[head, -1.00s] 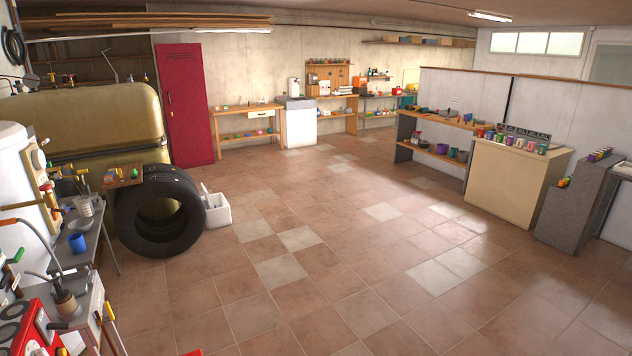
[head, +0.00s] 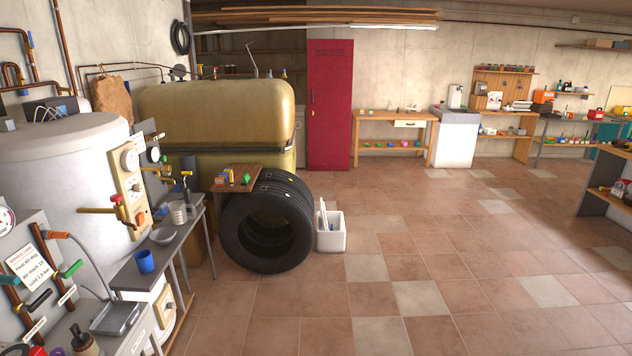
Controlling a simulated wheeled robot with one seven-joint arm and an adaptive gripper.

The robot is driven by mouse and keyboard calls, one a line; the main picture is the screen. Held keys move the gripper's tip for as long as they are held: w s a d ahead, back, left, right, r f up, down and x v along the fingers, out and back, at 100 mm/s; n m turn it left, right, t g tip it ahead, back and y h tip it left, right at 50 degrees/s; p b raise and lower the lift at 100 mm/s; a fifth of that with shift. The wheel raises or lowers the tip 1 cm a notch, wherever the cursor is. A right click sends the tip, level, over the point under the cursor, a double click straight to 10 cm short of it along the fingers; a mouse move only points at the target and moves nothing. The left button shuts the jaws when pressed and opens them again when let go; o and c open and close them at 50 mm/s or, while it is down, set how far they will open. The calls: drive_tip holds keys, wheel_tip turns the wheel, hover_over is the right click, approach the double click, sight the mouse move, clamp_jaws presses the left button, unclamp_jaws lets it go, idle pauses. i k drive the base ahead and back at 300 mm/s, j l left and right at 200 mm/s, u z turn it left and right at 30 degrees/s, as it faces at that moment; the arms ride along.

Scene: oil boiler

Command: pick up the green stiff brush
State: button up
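I cannot pick out the green stiff brush for sure at this distance. A small green item (head: 246,179) stands among several small coloured items on a wooden board (head: 222,187) on top of the tyres (head: 236,240). It is too small to tell whether it is a brush. Other tiny green items show on the workbench (head: 372,117) at the back, also too small to name. My gripper is not in view.
A grey side table (head: 130,278) with a blue cup (head: 145,261) stands at the left, before a white tank (head: 70,190). A white bin (head: 331,236) stands right of the tyres. A red locker (head: 329,110) is behind. The tiled floor (head: 440,260) is clear.

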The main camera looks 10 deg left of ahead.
sight(246, 179)
drive_tip(key=i+u, duration=0.15)
drive_tip(key=i, duration=0.55)
drive_tip(key=i+u, duration=0.2)
drive_tip(key=i, duration=0.5)
drive_tip(key=i+l+u, duration=0.15)
drive_tip(key=i, duration=0.55)
drive_tip(key=i+j+u, duration=0.25)
drive_tip(key=i+u, duration=0.15)
drive_tip(key=i, duration=0.75)
drive_tip(key=i+l+u, duration=0.15)
drive_tip(key=i+u, duration=0.2)
drive_tip(key=i, duration=0.85)
drive_tip(key=i+l, duration=0.1)
drive_tip(key=i, duration=0.35)
drive_tip(key=i+l+u, duration=0.1)
drive_tip(key=i, duration=0.35)
drive_tip(key=i+l, duration=0.2)
drive_tip(key=i, duration=0.25)
